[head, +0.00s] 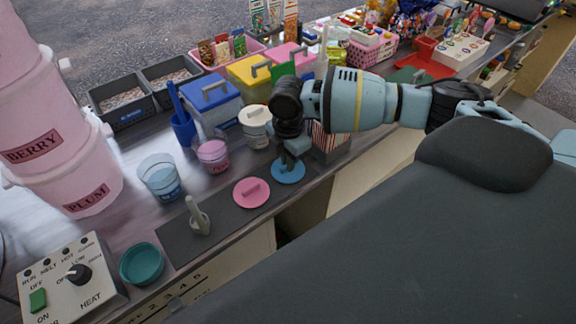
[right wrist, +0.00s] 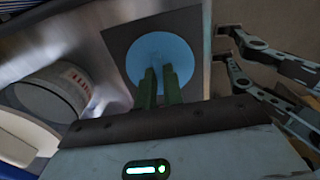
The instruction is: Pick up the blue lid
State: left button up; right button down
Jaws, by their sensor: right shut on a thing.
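The blue lid (head: 289,172) is a flat round disc on the dark mat near the counter's front edge. My right gripper (head: 289,160) reaches down over it from the right and covers part of its middle. In the right wrist view the blue lid (right wrist: 150,52) lies beyond the two green fingers (right wrist: 160,86), which are close together at its middle. The fingers are shut on the lid's grip, which they mostly hide. Whether the lid is lifted off the mat cannot be told. My left gripper is not in view.
A pink lid (head: 251,192) and a pale upright tool (head: 198,216) are left of the blue lid. Behind stand a white tub (head: 255,140), a pink tub (head: 213,156) and a clear blue tub (head: 160,178). A striped box (head: 329,146) stands close to the right of my gripper.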

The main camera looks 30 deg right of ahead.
jog(key=shift+r, duration=0.9)
jog(key=shift+s+d+r, duration=0.1)
jog(key=shift+s+r, duration=0.1)
jog(key=shift+r, duration=0.3)
jog(key=shift+s+d+r, duration=0.1)
jog(key=shift+s+r, duration=0.05)
jog(key=shift+r, duration=0.3)
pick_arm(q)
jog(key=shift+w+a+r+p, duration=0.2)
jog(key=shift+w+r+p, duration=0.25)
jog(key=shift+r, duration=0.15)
pick_arm(e)
jog(key=s+d+r, duration=0.1)
jog(key=s+d, duration=0.2)
jog(key=s, duration=1.1)
jog(key=shift+s+d+r, duration=0.15)
jog(key=shift+s+d, duration=0.15)
jog(key=shift+s, duration=0.1)
